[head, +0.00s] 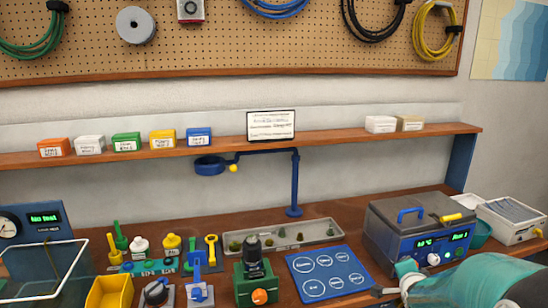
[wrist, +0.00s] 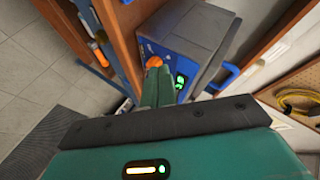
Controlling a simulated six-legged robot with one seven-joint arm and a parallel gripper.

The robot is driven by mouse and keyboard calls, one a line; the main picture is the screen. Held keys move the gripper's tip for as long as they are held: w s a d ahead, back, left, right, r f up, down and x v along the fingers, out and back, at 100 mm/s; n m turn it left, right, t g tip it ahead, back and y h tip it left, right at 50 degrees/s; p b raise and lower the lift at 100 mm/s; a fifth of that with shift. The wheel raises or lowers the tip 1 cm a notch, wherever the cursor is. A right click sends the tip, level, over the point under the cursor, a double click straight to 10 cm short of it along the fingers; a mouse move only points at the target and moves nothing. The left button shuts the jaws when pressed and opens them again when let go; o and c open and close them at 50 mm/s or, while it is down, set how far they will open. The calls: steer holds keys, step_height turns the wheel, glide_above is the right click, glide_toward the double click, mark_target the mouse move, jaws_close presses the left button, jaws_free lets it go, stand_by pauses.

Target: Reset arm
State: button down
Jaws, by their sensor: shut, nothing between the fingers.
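My gripper (wrist: 155,68) is shut and empty in the wrist view, its teal fingers close together. An orange patch shows at their far end. Beyond the fingers is a blue-and-grey bench unit (wrist: 207,42) with a green display.
A blue mat (head: 329,274) with white circles, a grey tray (head: 310,235), a green-based device (head: 257,283) and a yellow bin (head: 108,292) crowd the bench. A blue swing arm (head: 295,180) stands behind. A shelf (head: 340,138) crosses above. Floor (wrist: 35,60) shows left in the wrist view.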

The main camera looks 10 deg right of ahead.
steer(key=s+a+r+n+g+y, duration=0.1)
steer(key=s+a+r+n, duration=0.25)
steer(key=a, duration=0.35)
steer(key=s+a+r+n+g+y, duration=0.1)
steer(key=s+a+r+n, duration=0.2)
steer(key=a, duration=0.4)
steer(key=s+a+r+n+g+y, duration=0.2)
steer(key=s+a+n+g+y, duration=0.1)
steer(key=s+a+n, duration=0.7)
steer(key=s+a, duration=0.3)
steer(key=s, duration=0.1)
steer(key=shift+s+r+n, duration=0.35)
steer(key=c, duration=2.2)
jaws_free()
steer(key=shift+w, duration=0.1)
